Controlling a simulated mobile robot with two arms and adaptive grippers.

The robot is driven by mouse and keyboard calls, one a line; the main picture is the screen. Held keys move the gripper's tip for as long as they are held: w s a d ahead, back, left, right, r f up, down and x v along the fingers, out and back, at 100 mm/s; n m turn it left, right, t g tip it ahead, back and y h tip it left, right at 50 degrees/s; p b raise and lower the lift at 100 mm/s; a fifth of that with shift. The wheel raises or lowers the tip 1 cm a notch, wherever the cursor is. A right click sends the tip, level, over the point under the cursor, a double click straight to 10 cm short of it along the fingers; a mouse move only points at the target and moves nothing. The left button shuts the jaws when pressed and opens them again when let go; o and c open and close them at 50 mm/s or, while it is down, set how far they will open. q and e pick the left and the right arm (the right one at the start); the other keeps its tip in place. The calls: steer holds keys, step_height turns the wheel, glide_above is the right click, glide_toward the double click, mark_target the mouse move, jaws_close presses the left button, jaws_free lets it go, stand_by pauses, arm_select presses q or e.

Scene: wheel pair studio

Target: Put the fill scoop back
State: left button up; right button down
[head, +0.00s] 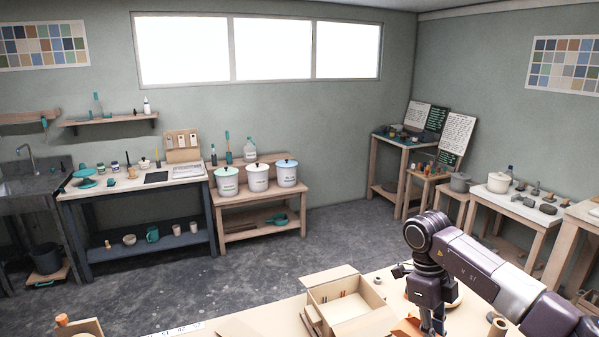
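A small teal item (277,219), perhaps a scoop, lies on the lower shelf of the wooden bench (240,236) by the back wall. It is too small to tell for sure whether it is the fill scoop. My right gripper (432,328) points down over the near table, right of an open cardboard box, far from that bench. Its fingertips run to the bottom edge of the picture, so its opening and any held thing are unclear. My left gripper is not in view.
Three white lidded buckets stand on the bench, the middle one (257,178) between the others. The near table holds an open cardboard box (343,310). A dark-legged worktable (140,245) stands left of the bench. The grey floor (200,290) between is clear.

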steer(key=n, duration=0.3)
steer(key=n+t, duration=0.1)
steer(key=shift+s+d+f+n+h, duration=0.15)
steer(key=shift+s+f+n+h, duration=0.15)
steer(key=shift+s+h, duration=0.1)
steer(key=n, duration=0.2)
steer(key=n+t, duration=0.1)
steer(key=shift+s+d+f+n, duration=0.2)
steer(key=shift+n, duration=0.2)
steer(key=n, duration=0.2)
steer(key=n+t, duration=0.1)
steer(key=n, duration=0.3)
steer(key=shift+s+d+f+t, duration=0.2)
steer(key=shift+s+f+t, duration=0.05)
steer(key=shift+s+t, duration=0.05)
steer(key=s+a+r+n+t+y, duration=0.15)
steer(key=s+a+r+n, duration=0.25)
steer(key=a+r+n, duration=0.7)
steer(key=s+n+y, duration=0.1)
steer(key=s+n, duration=0.2)
steer(key=s, duration=0.6)
steer(key=s+b+x, duration=0.2)
steer(key=b+x, duration=0.8)
steer(key=b, duration=0.1)
steer(key=shift+s+f, duration=0.45)
steer(key=shift+f, duration=0.05)
